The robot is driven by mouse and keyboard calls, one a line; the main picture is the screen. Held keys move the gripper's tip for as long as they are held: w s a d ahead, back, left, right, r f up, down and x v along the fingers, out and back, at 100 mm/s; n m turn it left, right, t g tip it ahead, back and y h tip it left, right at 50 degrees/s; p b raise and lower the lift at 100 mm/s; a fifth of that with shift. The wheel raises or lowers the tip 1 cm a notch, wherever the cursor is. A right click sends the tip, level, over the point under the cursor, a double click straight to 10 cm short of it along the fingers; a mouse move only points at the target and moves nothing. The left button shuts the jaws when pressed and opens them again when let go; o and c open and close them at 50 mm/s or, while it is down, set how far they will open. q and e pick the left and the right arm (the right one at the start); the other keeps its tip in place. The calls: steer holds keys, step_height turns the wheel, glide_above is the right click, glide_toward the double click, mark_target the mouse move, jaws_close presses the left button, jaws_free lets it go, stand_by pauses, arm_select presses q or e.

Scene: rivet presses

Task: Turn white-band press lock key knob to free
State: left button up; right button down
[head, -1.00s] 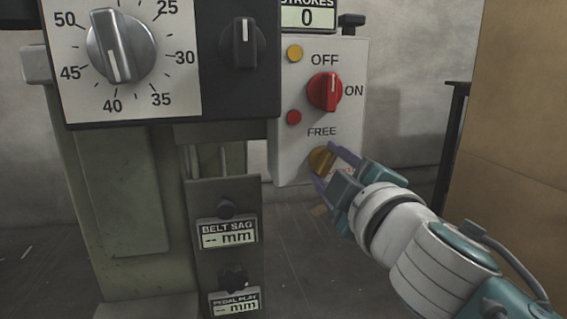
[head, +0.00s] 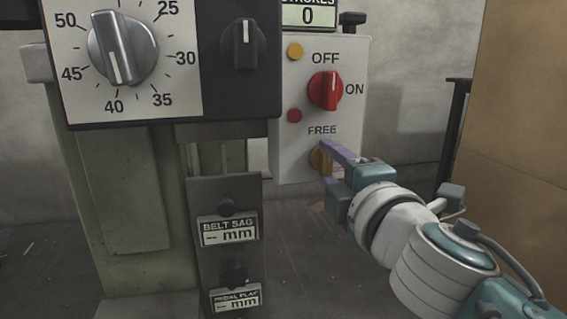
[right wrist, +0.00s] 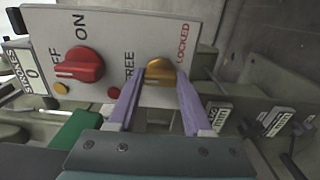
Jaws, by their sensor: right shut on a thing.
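The amber lock key knob (head: 315,158) is low on the light grey switch panel (head: 290,172), below the word FREE. In the right wrist view the knob (right wrist: 160,73) lies between FREE and LOCKED. My right gripper (head: 325,159) is shut on the knob, its purple fingers on either side; they also show in the right wrist view (right wrist: 160,92). The fingers and hand hide part of the knob in the head view, so its exact pointing is hard to tell. No white band is visible. My left gripper is not in view.
A red OFF/ON knob (head: 324,91) sits above, with a small red lamp (head: 294,116) and an amber lamp (head: 295,51). A dial box (head: 180,110) juts out at left. A brown board (head: 520,110) stands at right.

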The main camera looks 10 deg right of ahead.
steer(key=shift+c, duration=1.6)
jaws_free()
steer(key=shift+s, duration=0.1)
steer(key=shift+s, duration=0.2)
steer(key=s+p, duration=0.1)
steer(key=s, duration=0.8)
steer(key=shift+s+d, duration=0.15)
steer(key=shift+s, duration=0.05)
steer(key=shift+r, duration=0.1)
